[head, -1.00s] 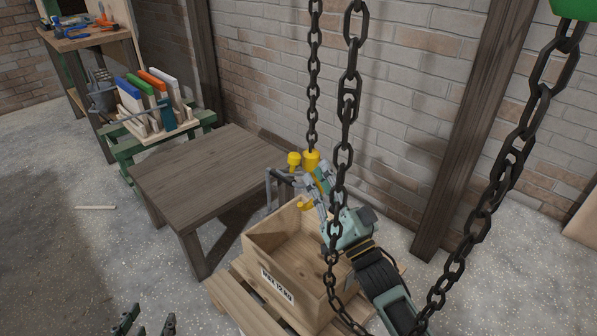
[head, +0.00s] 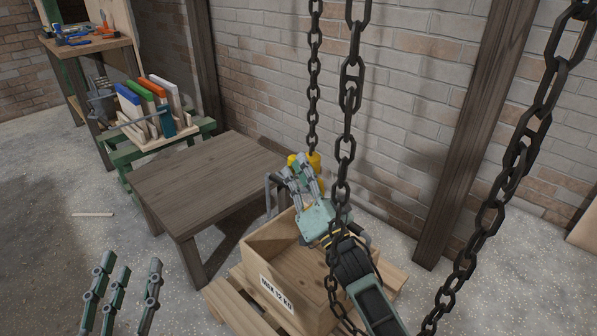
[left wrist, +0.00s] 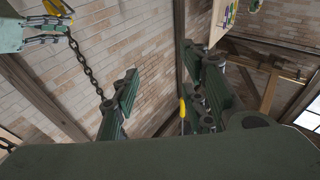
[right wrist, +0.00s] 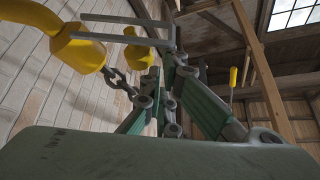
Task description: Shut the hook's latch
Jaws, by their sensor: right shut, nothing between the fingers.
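The yellow hook (head: 313,160) hangs on a dark chain above the wooden crate. In the head view my right gripper's fingers cover most of it. My left gripper (head: 128,275) is open and empty, low at the left, well away from the hook.
Heavy chains (head: 345,150) hang in front of my right arm. A wooden table (head: 205,180) stands left of the crate.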

